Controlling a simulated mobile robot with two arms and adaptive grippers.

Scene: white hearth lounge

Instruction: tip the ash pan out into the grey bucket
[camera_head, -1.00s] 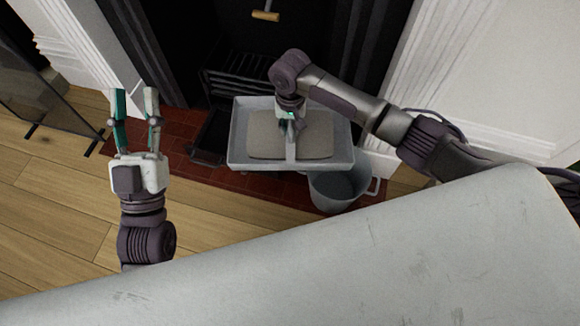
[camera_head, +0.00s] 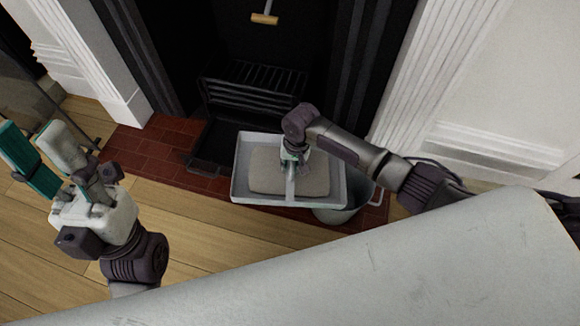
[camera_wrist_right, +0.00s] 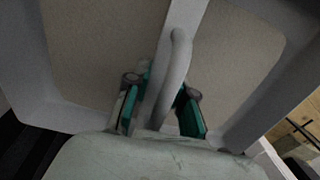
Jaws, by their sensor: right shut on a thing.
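The ash pan (camera_head: 240,178) is a light grey rectangular tray holding a flat bed of beige ash (camera_head: 262,172). My right gripper (camera_head: 290,165) is shut on the pan's handle, which runs over the ash. In the right wrist view the handle (camera_wrist_right: 178,60) passes between the teal fingers of this gripper (camera_wrist_right: 162,105). The pan looks about level and hides part of the grey bucket (camera_head: 352,208), which is below and to its right. I cannot see into the bucket. My left gripper (camera_head: 38,158) is open and empty at the far left, away from the pan.
A black fire grate (camera_head: 255,95) stands in the fireplace behind the pan. A red brick hearth (camera_head: 150,150) lies under it, with wooden floor (camera_head: 215,245) in front. White surround panels (camera_head: 400,80) flank the opening. A wooden-handled tool (camera_head: 265,18) shows at the top.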

